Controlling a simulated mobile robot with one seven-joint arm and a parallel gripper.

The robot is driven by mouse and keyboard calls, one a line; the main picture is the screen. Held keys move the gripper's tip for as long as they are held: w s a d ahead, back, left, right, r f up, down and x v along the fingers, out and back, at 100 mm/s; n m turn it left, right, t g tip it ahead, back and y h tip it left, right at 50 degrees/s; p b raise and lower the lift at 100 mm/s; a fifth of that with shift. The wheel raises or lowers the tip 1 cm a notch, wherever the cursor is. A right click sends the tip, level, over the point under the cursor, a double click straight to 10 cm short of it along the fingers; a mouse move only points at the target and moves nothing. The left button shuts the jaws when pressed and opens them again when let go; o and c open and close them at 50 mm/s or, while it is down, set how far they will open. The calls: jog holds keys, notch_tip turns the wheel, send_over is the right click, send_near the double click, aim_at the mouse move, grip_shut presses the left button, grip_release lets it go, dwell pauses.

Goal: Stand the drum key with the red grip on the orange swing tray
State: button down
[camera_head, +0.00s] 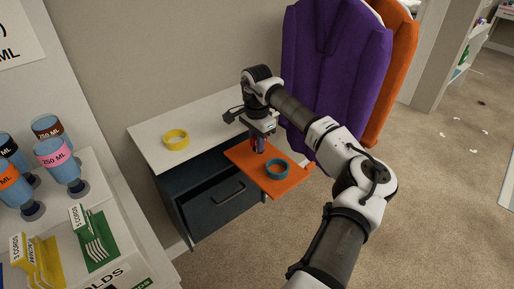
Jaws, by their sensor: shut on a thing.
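The orange swing tray (242,155) juts out from the right side of a dark cabinet with a white top. My gripper (258,146) points down over the tray's back part, behind and left of a teal ring. It is shut on a small, dark, purplish thing, mostly hidden between the fingers. I cannot make out a red grip on it, so I cannot tell whether it is the drum key. I also cannot tell whether its lower end touches the tray. The drum key is not clearly seen anywhere else.
The teal ring (277,176) lies on the tray's front right part. A yellow ring (176,146) lies on the white cabinet top (205,118). Purple (330,60) and orange (392,85) padded panels stand behind the tray. Carpet at right is mostly clear.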

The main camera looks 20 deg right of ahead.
jog(key=shift+f, duration=1.6)
jog(key=c, duration=1.3)
grip_release()
jog(key=shift+r, duration=0.1)
notch_tip(320, 180, up, 12)
jog(key=shift+r+b, duration=0.1)
jog(key=shift+b, duration=0.45)
